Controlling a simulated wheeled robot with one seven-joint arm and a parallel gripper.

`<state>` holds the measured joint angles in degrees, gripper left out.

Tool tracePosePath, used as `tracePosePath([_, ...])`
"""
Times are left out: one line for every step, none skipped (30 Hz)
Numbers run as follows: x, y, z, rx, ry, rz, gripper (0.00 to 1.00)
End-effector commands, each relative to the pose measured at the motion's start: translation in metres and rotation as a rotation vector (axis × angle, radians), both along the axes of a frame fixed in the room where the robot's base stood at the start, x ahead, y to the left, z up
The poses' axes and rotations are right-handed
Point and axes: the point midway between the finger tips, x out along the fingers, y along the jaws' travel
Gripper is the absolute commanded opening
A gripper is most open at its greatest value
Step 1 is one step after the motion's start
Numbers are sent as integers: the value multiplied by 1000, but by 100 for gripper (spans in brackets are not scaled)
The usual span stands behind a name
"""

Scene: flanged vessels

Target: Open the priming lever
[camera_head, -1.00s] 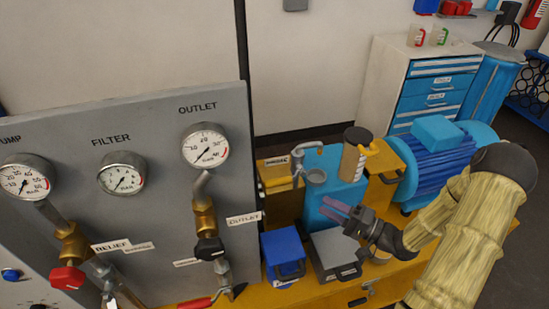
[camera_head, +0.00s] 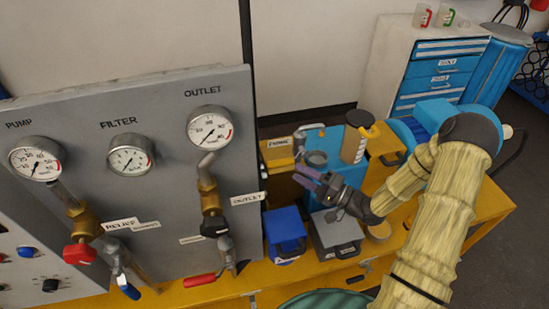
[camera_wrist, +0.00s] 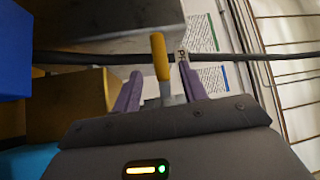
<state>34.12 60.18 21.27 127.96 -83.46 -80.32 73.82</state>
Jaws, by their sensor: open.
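The lever with a yellow grip (camera_wrist: 160,57) stands between the two purple fingers of my gripper (camera_wrist: 162,85) in the wrist view. Its grey stem runs down between them, and a gap shows on the right side. Whether either finger touches it I cannot tell. In the head view my gripper (camera_head: 308,178) is open in front of the blue tank (camera_head: 326,156) on the yellow bench. A label (camera_head: 279,143), too small to read surely, is on a yellow block left of the tank. A grey fitting (camera_head: 316,158) sits just behind the fingers.
The gauge panel (camera_head: 120,205) with red and blue valve handles is at the left. A blue box (camera_head: 285,232) and a grey box (camera_head: 337,232) stand below my gripper.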

Motion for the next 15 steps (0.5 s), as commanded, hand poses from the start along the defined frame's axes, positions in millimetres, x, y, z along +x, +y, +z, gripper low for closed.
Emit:
tracePosePath([4,8,4,1,-1,3,43])
tracePosePath([7,12,4,1,-1,1,43])
tracePosePath([10,18,5,1,0,0,43])
tracePosePath([12,23,6,2,-1,0,43])
tracePosePath([15,27,7,2,-1,0,43])
tracePosePath([18,34,8,2,-1,1,43])
tracePosePath([21,39,8,1,-1,1,43])
tracePosePath([23,44,9,0,-1,2,43])
tracePosePath([26,50,10,0,-1,3,43])
tracePosePath([29,55,11,1,-1,3,43])
tracePosePath([31,60,11,1,0,4,43])
tracePosePath([34,65,12,1,0,4,43])
tracePosePath([35,69,12,1,0,4,43])
tracePosePath([37,72,13,1,-1,5,43])
tracePosePath([39,75,13,0,-1,5,43])
